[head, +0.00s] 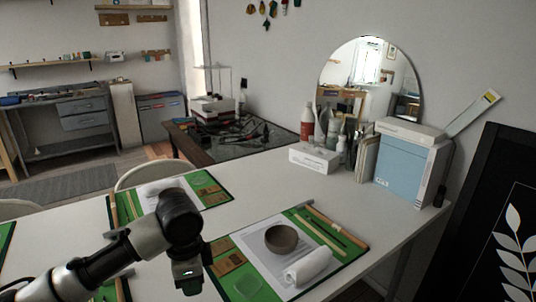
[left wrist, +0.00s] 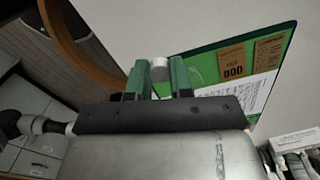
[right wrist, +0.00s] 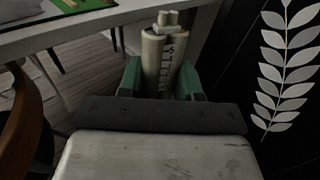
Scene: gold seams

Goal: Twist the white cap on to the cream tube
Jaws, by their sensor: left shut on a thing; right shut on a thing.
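The white cap (left wrist: 159,68) is pinched between the green fingertips of my left gripper (left wrist: 160,75), over the table. In the head view my left gripper (head: 188,283) hangs at the near side of the table, and the cap is not clearly visible there. The cream tube (right wrist: 164,62) stands roughly upright between the green fingers of my right gripper (right wrist: 160,80), which is shut on it. Printing runs down its side, and its bare top end (right wrist: 167,18) has no cap on it. My right gripper and the tube do not show in the head view. Cap and tube are apart.
The white table (head: 330,190) holds green mats (head: 215,262) with papers and tools. A brown bowl (head: 281,239) and a rolled white cloth (head: 307,266) sit on the nearest mat. Boxes and bottles stand at the back right. A black leaf-patterned panel (right wrist: 258,60) is near the tube.

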